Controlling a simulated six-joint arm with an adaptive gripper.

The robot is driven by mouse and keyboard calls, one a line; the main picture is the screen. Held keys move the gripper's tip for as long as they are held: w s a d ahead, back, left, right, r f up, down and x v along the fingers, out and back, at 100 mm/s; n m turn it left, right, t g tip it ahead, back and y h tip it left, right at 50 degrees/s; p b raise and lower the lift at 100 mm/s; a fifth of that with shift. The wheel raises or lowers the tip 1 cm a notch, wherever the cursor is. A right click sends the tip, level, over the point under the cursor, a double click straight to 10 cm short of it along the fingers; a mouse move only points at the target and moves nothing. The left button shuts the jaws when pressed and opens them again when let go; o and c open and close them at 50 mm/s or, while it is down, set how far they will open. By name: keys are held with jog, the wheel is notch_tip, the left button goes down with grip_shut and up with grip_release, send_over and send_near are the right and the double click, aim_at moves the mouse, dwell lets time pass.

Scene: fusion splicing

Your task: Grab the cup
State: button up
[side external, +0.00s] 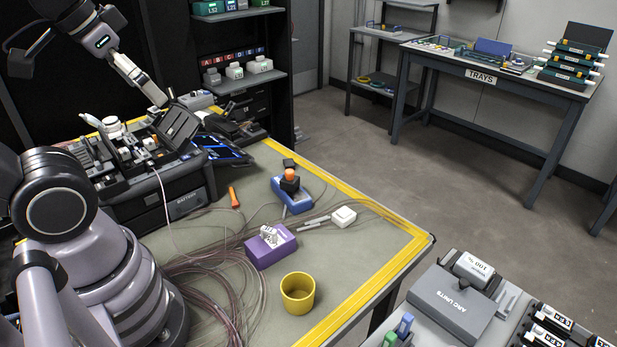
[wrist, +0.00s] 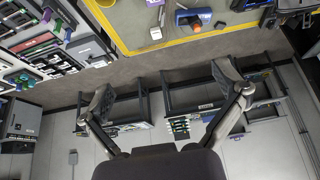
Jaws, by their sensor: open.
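The yellow cup (side external: 298,292) stands upright with its open mouth up, near the front of the green work table (side external: 345,262) in the side external view. In the side external view my wrist is up at the upper left, high and well away from the cup; the fingertips are hard to make out there.
A purple block (side external: 270,247) sits just behind the cup. A blue tool (side external: 291,193) and a white box (side external: 344,216) lie farther back. Loose cables spread left of the cup. A grey arc units case (side external: 452,303) stands right. The table is bare right of the cup.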

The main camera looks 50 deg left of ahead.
jog(key=w+d+f+n+g+h, duration=0.4)
jog(key=w+f, duration=0.1)
jog(key=f, duration=0.3)
jog(key=w+d+f+n+g+h, duration=0.4)
jog(key=w+f+h, duration=0.1)
jog(key=f, duration=0.3)
notch_tip(320, 180, down, 9)
jog(key=w+n+h, duration=0.3)
jog(key=n, duration=0.2)
jog(key=n+t+h, duration=0.2)
jog(key=n+t, duration=0.2)
jog(key=n, duration=0.3)
send_near(309, 303)
jog(key=shift+w+r, duration=0.3)
jog(key=shift+w, duration=0.35)
jog(key=shift+d+f, duration=0.2)
jog(key=shift+f, duration=0.05)
jog(key=x, duration=0.4)
jog(key=s+x, duration=0.1)
jog(key=x, duration=0.2)
jog(key=shift+a+f, duration=0.1)
jog(key=shift+f, duration=0.2)
jog(key=shift+c, duration=0.3)
